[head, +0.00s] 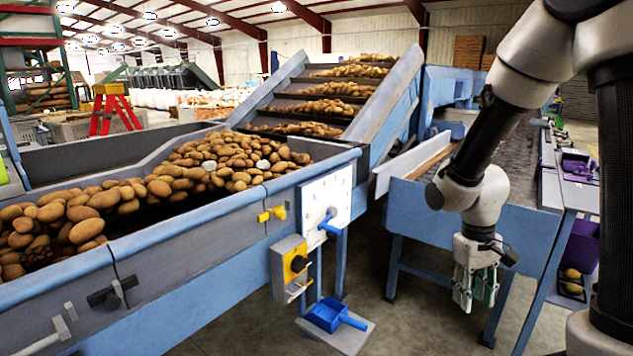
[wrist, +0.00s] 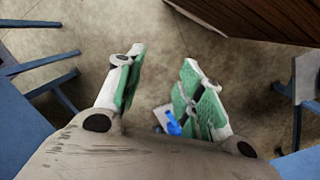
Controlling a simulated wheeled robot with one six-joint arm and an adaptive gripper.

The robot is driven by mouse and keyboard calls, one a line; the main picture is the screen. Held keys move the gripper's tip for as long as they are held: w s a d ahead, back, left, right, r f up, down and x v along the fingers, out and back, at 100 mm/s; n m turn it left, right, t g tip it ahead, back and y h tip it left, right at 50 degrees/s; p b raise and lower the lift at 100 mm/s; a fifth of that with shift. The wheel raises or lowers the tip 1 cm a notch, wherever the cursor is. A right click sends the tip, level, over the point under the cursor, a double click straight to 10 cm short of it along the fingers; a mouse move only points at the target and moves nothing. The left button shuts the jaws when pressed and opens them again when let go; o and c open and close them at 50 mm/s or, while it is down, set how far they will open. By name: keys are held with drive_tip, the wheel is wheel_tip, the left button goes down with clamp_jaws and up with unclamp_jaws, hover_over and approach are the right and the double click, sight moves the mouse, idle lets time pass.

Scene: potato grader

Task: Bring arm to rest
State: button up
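My gripper (head: 476,287) hangs from my arm on the right side of the head view, pointing down in front of the blue conveyor frame. In the wrist view, my gripper (wrist: 158,88) shows two white fingers with green pads, spread apart. Nothing is between the fingers except the view of the floor. My arm is bent, with its forearm reaching down and left from the upper right. No held object shows in either view.
A hopper of potatoes (head: 215,165) fills the left. A blue scoop (head: 335,315) lies on a low plate near the yellow switch box (head: 290,268). It also shows in the wrist view (wrist: 172,122). A bench (head: 565,185) with purple bins stands at right. Concrete floor lies below my gripper.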

drive_tip(key=s+d+r+t, duration=0.1)
drive_tip(key=s+r+t, duration=0.1)
drive_tip(key=s+r, duration=0.2)
drive_tip(key=s+r+m+t, duration=0.1)
drive_tip(key=s+r, duration=0.3)
drive_tip(key=r, duration=0.5)
drive_tip(key=s+d+r+t+y, duration=0.1)
drive_tip(key=s+r+t, duration=0.1)
drive_tip(key=s+r, duration=0.2)
wheel_tip(320, 180, up, 4)
drive_tip(key=shift+s+d+f+m+t, duration=0.25)
drive_tip(key=shift+d+m+t, duration=0.05)
drive_tip(key=shift+d+m, duration=0.1)
drive_tip(key=shift+a, duration=0.1)
